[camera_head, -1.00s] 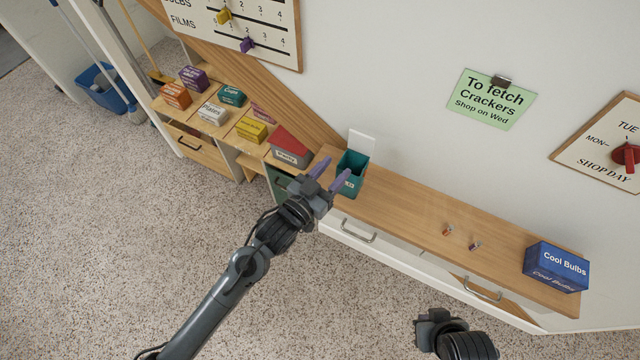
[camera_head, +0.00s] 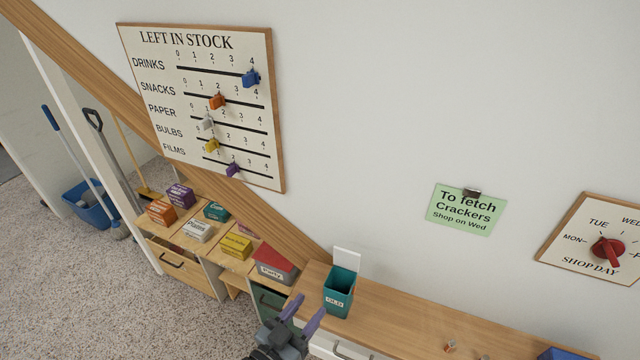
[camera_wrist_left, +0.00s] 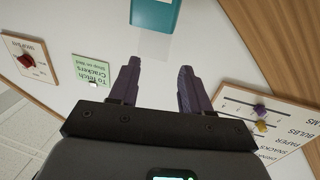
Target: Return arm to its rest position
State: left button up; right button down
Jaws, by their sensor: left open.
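My left gripper (camera_head: 300,318) is at the bottom of the head view, in front of and below the teal bin marked OLD (camera_head: 338,292) on the wooden counter. Its two purple fingers are apart with nothing between them. In the left wrist view the open fingers (camera_wrist_left: 155,85) point toward the white wall, with the teal bin (camera_wrist_left: 156,14) at the top beyond them. My left arm behind the gripper is cut off by the frame edge. My right gripper is outside both current views.
The counter (camera_head: 400,318) holds the bin, small bulbs (camera_head: 450,346) and a blue box (camera_head: 565,354). The stock board (camera_head: 205,105), green note (camera_head: 466,209) and shop-day dial (camera_head: 607,250) hang on the wall.

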pick_arm(q)
jog(key=s+a+f+n+g+y, duration=0.2)
jog(key=s+a+f+g+y, duration=0.2)
jog(key=s+a+f+g, duration=0.55)
jog(key=s+a+f+n+g+y, duration=0.25)
jog(key=s+a+y, duration=0.35)
jog(key=s, duration=0.8)
notch_tip(320, 180, up, 13)
jog(key=h+p, duration=0.1)
jog(key=p, duration=1.1)
jog(key=shift+s+a+f+p, duration=0.15)
jog(key=shift+a+p, duration=0.15)
jog(key=shift+a, duration=0.1)
jog(key=shift+m, duration=0.25)
jog(key=shift+f, duration=0.1)
